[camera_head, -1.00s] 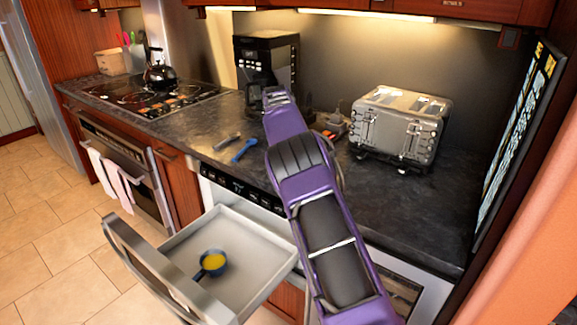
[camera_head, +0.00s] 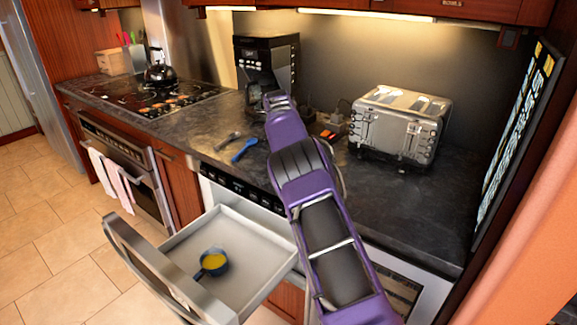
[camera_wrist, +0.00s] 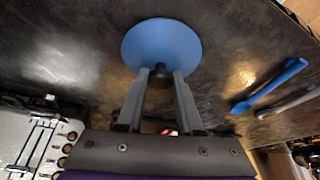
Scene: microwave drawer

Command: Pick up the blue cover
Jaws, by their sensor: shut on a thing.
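The blue cover (camera_wrist: 160,40) is a round blue disc with a dark knob, at the top middle of the wrist view. My gripper (camera_wrist: 160,74) has its two fingers closed on either side of the knob. In the head view my gripper (camera_head: 280,101) is over the counter in front of the coffee maker, and the cover is hidden there behind my arm. I cannot tell whether the cover touches the counter or is just above it.
A blue utensil (camera_head: 244,150) and a grey one (camera_head: 227,141) lie left of my arm. A coffee maker (camera_head: 266,65) stands behind and a toaster (camera_head: 400,124) at right. The open drawer (camera_head: 235,228) holds a blue cup (camera_head: 212,264) with yellow contents.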

